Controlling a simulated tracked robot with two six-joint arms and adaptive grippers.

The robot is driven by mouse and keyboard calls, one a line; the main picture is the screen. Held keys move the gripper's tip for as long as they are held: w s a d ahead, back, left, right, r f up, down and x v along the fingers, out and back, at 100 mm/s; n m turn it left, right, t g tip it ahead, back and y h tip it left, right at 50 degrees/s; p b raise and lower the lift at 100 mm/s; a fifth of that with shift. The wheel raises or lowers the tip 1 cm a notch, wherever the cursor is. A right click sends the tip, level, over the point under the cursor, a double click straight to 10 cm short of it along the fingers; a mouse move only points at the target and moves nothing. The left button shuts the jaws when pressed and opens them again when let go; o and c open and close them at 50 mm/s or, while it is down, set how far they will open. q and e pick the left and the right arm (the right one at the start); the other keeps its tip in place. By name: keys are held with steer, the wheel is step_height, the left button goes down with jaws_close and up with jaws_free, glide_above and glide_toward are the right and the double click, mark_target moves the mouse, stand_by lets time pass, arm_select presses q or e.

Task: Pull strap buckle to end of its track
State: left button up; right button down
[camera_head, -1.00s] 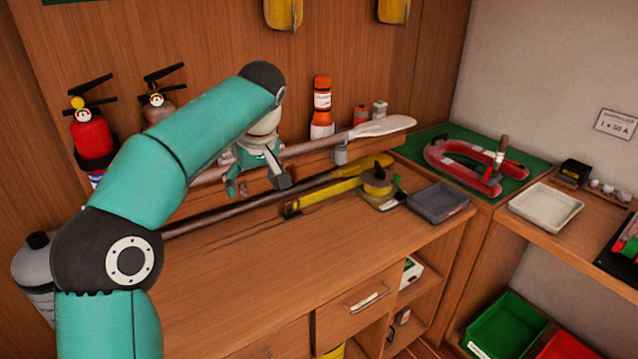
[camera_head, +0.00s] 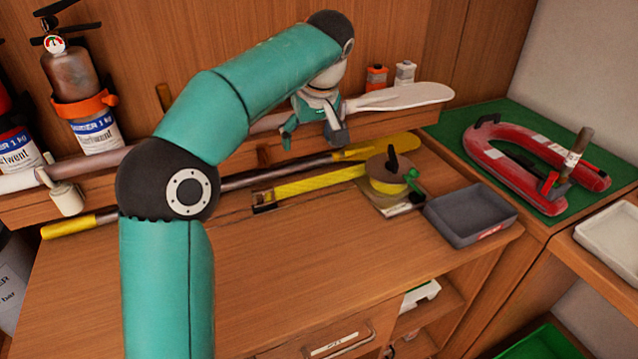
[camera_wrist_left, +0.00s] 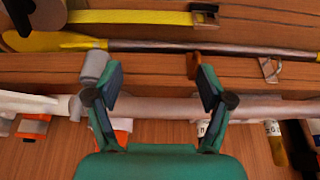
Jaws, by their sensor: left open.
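The yellow strap (camera_head: 318,182) lies along the back of the wooden bench, running from a round yellow reel (camera_head: 388,174) at its right to a dark buckle (camera_head: 264,200) at its left end. In the left wrist view the strap (camera_wrist_left: 130,17) and the buckle (camera_wrist_left: 204,14) show at the top edge. My left gripper (camera_head: 312,134) is open and empty, up and to the right of the buckle in the head view. In the wrist view its fingers (camera_wrist_left: 160,84) are apart in front of a pale paddle shaft, clear of the buckle. My right gripper is not in view.
A white-bladed paddle (camera_head: 405,96) lies along the ledge, and a yellow-bladed paddle (camera_head: 378,147) runs behind the strap. A grey tray (camera_head: 470,214) stands right of the reel. A fire extinguisher (camera_head: 72,75) hangs at left. The bench front (camera_head: 290,275) is clear.

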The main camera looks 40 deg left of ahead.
arm_select(q)
steer(key=x, duration=0.6)
steer(key=b+x, duration=0.1)
steer(key=x, duration=0.5)
steer(key=b+x, duration=0.1)
steer(key=x, duration=0.5)
steer(key=shift+w+d, duration=0.25)
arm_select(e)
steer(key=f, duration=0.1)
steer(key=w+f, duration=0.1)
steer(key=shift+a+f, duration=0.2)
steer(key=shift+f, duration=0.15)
arm_select(q)
jaws_close()
steer(key=c, duration=1.5)
jaws_free()
steer(key=o, duration=1.5)
